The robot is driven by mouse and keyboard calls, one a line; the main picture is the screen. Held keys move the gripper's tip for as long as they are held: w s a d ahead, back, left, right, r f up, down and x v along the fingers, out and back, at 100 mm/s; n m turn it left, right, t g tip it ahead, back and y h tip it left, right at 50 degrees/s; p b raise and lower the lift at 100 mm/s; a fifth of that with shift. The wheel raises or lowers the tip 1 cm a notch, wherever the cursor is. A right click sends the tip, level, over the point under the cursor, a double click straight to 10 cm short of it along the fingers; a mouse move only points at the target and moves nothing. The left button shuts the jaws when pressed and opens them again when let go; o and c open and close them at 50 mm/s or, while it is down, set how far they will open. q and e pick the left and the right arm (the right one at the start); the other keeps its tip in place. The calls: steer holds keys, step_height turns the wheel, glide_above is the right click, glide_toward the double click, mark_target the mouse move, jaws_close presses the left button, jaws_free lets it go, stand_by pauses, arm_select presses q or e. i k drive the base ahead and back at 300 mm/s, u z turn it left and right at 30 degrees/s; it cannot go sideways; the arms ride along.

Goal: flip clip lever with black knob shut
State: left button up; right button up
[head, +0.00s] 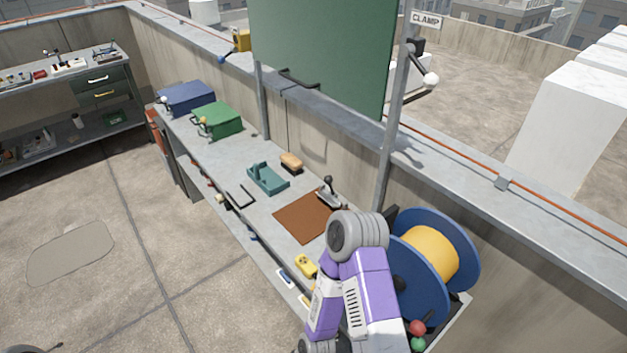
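A small metal clip with a black-knobbed lever (328,186) sits on the bench at the back right edge of a brown mat (304,216). Its lever appears to stand upright, with the black knob at the top. A second lever with a white knob (429,80) is on the grey post under a sign reading CLAMP (426,19). My purple arm reaches up from the bottom, just in front of the mat and below the clip in the picture. It hides part of the bench. Neither gripper's fingers show.
A blue reel with yellow winding (434,255) stands right of my arm. A teal holder (267,179), a brush (291,162), and green (218,120) and blue (186,97) boxes are farther along the bench. A green board (325,50) hangs above. Open floor lies left.

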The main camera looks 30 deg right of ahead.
mark_target(330, 198)
steer(key=u, duration=0.7)
steer(key=i, duration=1.45)
steer(key=z, duration=2.3)
